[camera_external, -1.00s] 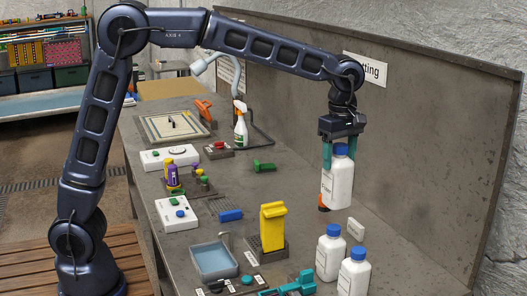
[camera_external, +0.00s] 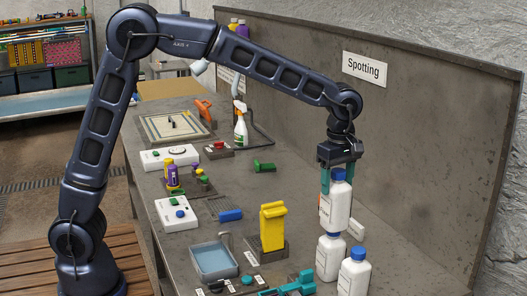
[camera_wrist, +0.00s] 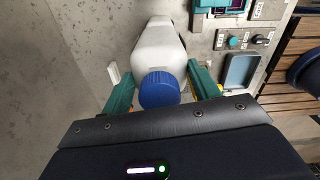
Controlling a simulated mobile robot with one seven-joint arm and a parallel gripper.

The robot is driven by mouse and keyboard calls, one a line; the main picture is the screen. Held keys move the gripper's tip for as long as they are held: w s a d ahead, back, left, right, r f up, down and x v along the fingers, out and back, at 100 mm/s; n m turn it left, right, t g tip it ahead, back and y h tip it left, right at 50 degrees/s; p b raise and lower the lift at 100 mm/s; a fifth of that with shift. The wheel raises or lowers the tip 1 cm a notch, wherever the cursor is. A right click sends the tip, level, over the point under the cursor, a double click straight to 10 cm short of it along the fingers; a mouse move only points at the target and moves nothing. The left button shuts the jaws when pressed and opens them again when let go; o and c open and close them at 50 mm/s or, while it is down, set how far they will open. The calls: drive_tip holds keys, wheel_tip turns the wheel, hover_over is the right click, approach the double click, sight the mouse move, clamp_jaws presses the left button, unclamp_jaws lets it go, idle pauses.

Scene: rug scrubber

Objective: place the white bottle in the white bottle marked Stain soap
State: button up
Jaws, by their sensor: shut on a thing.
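My gripper (camera_external: 338,178) is shut on a white bottle (camera_external: 336,208) with a blue cap and a partly hidden label. The held bottle is upright in the external view, right above or in front of a second white bottle (camera_external: 328,260); I cannot tell if they touch. A third white bottle (camera_external: 354,277) with a blue cap stands beside the second on the bench. In the wrist view the held bottle (camera_wrist: 158,45) lies between the two green fingers, its blue cap towards the camera. I cannot read which bottle is marked Stain soap.
A yellow upright object (camera_external: 272,227) stands left of the bottles, with a blue tray (camera_external: 213,260) further left. A green tool (camera_external: 290,287) lies at the front. A small white block (camera_external: 356,228) lies right of the held bottle. The back panel (camera_external: 430,120) rises behind.

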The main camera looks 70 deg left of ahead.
drive_tip(key=o, duration=1.7)
wheel_tip(320, 180, up, 11)
drive_tip(key=shift+r, duration=0.55)
drive_tip(key=s+a+r+m+t, duration=0.1)
drive_tip(key=s+a+r+m, duration=0.1)
drive_tip(key=s+a+m, duration=0.65)
drive_tip(key=s+a+r+m+t, duration=0.15)
drive_tip(key=s+a, duration=0.35)
drive_tip(key=s, duration=0.8)
drive_tip(key=s+a+f+m, duration=0.1)
drive_tip(key=s+f+m, duration=0.2)
drive_tip(key=s, duration=0.3)
drive_tip(key=s+a+f+m+t, duration=0.1)
drive_tip(key=s+a+f+m, duration=0.1)
drive_tip(key=s, duration=0.5)
drive_tip(key=s+a+f+m+t, duration=0.1)
drive_tip(key=s+a+f+m, duration=0.1)
drive_tip(key=s+f+m, duration=0.2)
drive_tip(key=shift+s+a+f+m, duration=0.1)
drive_tip(key=shift+s+f+m, duration=0.1)
drive_tip(key=shift+s, duration=0.45)
drive_tip(key=shift+s+a+f+m, duration=0.1)
drive_tip(key=shift+s+m, duration=0.1)
drive_tip(key=shift+s, duration=0.45)
